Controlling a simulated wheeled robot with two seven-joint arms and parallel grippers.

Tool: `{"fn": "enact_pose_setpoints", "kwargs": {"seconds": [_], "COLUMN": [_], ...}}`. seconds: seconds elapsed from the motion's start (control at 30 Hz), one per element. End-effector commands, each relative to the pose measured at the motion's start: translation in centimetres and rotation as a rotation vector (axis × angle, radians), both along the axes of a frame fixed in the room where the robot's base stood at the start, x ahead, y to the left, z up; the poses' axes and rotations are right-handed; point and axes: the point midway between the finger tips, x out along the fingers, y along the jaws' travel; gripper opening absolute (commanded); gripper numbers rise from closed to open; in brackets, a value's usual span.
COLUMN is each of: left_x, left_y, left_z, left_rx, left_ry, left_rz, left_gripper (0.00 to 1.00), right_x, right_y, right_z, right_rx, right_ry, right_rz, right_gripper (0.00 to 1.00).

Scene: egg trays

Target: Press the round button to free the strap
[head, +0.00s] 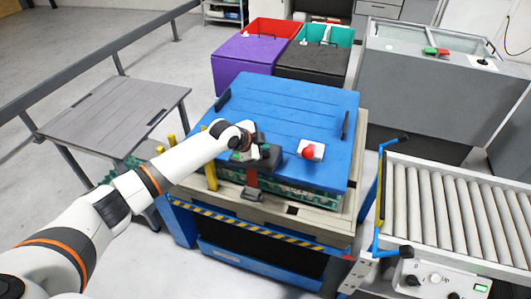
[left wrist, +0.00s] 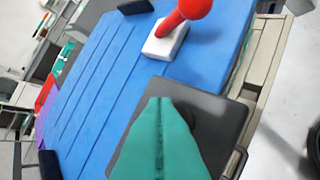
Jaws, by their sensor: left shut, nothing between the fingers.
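A blue lid (head: 290,103) covers the egg-tray stack. A black plate (head: 268,158) lies at its front edge, and a red strap (head: 251,178) runs down from it to a dark buckle (head: 252,195). In the left wrist view the black plate (left wrist: 226,104) bears a dark round shape (left wrist: 208,122), partly hidden behind my fingers. My left gripper (left wrist: 160,100) has teal fingers, shut and empty, over the plate; contact cannot be told. It also shows in the head view (head: 237,157). A red knob on a white block (head: 310,151) stands to its right. My right gripper is not in view.
A roller conveyor (head: 455,210) with a blue-framed end stands at the right. A grey slatted table (head: 115,115) is at the left. Purple (head: 245,52) and black (head: 312,62) lidded bins and a grey cabinet stand behind. Yellow posts (head: 210,175) rise near my left arm.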

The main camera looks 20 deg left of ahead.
Motion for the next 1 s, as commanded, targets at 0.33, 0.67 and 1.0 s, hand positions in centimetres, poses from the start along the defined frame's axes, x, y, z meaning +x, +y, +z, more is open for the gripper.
{"fn": "enact_pose_setpoints", "kwargs": {"seconds": [0.33, 0.67, 1.0], "left_x": [0.0, 0.0, 0.0], "left_y": [0.0, 0.0, 0.0], "left_z": [-0.8, -0.9, -1.3], "left_rx": [0.000, 0.000, 0.000], "left_ry": [0.000, 0.000, 0.000], "left_rz": [0.000, 0.000, 0.000], "left_gripper": [0.00, 0.00, 0.00], "right_x": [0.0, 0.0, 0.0], "right_y": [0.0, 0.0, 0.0], "right_z": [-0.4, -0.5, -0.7], "right_rx": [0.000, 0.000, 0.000], "right_ry": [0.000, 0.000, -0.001], "right_rz": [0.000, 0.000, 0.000], "right_gripper": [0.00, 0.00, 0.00]}}
